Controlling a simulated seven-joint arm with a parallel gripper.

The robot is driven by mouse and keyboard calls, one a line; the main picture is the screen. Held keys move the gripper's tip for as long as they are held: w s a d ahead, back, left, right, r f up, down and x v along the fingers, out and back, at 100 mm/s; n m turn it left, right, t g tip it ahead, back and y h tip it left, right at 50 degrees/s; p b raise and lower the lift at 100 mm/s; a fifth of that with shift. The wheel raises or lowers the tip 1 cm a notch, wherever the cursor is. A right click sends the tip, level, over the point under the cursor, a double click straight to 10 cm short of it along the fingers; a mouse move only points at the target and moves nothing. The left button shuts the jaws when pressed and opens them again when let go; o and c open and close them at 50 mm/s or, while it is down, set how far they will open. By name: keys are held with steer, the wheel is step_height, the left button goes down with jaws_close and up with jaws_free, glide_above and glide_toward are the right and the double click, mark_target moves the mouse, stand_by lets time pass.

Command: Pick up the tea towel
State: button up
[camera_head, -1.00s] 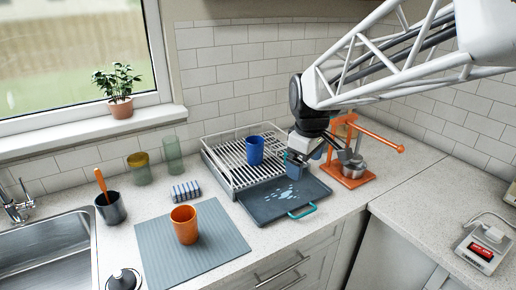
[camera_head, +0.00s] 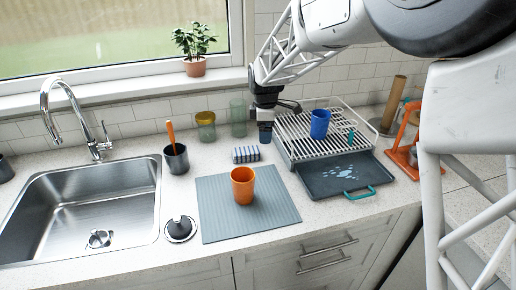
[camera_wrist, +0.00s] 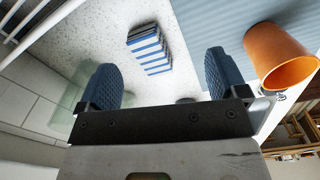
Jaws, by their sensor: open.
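The tea towel (camera_head: 246,154) is a small folded bundle with blue and white stripes. It lies on the counter just behind the grey mat. In the wrist view the towel (camera_wrist: 149,48) shows beyond the fingertips, roughly between the two fingers and apart from them. My gripper (camera_head: 265,136) is above the counter behind and slightly right of the towel, by the rack's left side. The wrist view shows its blue ridged fingers (camera_wrist: 161,72) spread apart with nothing between them.
An orange cup (camera_head: 243,186) stands on the grey ribbed mat (camera_head: 215,215). The dish rack (camera_head: 290,150) holds a blue cup (camera_head: 320,123), with a dark tray (camera_head: 325,182) in front. Green glasses (camera_head: 239,118) stand behind the towel. A dark pot (camera_head: 176,160) and the sink (camera_head: 90,200) are left.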

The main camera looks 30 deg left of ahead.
steer(key=n, duration=0.2)
glide_above(245, 150)
steer(key=f, duration=0.3)
steer(key=shift+d+f, duration=0.2)
steer(key=shift+f, duration=0.05)
steer(key=shift+f, duration=0.1)
steer(key=shift+f, duration=1.25)
steer(key=shift+a+f, duration=0.1)
steer(key=shift+f, duration=2.5)
steer(key=c, duration=1)
steer(key=shift+r, duration=0.15)
